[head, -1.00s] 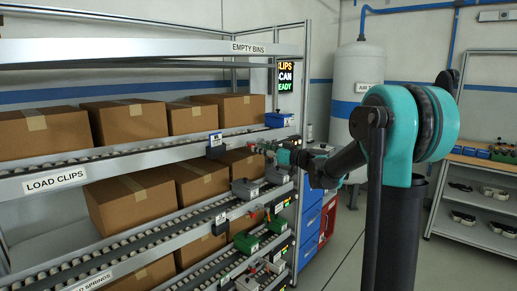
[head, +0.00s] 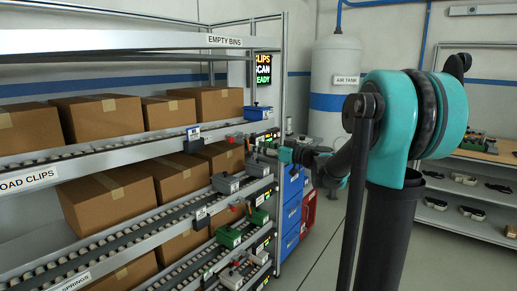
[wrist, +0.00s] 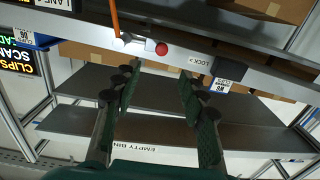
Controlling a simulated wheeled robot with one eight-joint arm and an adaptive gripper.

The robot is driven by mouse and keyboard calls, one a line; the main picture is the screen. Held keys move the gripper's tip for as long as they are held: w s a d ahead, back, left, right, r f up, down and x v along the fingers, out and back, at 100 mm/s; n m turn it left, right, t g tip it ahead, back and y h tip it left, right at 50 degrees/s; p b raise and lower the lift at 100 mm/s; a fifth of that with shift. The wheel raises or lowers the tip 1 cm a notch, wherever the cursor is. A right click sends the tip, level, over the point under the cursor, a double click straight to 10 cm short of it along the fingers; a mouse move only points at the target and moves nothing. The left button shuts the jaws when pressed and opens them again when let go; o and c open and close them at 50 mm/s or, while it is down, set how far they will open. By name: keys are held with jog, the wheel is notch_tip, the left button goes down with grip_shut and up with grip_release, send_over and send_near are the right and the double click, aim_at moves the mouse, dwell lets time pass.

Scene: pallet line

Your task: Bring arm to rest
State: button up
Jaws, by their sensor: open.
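My gripper (head: 262,149) is at the end of my arm, in front of the right end of the flow rack (head: 150,148). It is small and partly lost against the bins there in the head view. In the wrist view my gripper (wrist: 158,85) shows its two dark green fingers spread apart with nothing between them. Rack shelves lie beyond the fingertips. My arm is bent, with its teal elbow high at the right of the head view and the forearm reaching away toward the rack.
Cardboard boxes (head: 115,112) fill the rack's lanes. A blue bin (head: 257,113) and grey bins (head: 226,183) sit at its front edge, close to my gripper. A red knob (wrist: 162,49) shows beyond the fingers. A white tank (head: 335,75) stands behind. Open floor lies right of the rack.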

jog(key=s+d+f+m+g+h, duration=0.3)
jog(key=s+f+m+g+h, duration=0.3)
jog(key=s+f, duration=1.4)
jog(key=s+d+f+m+h, duration=0.4)
jog(key=s+d+f+h, duration=0.4)
jog(key=s+d+f, duration=0.4)
jog(key=shift+s+f+g, duration=0.3)
jog(key=shift+s+g, duration=0.1)
jog(key=shift+s, duration=0.35)
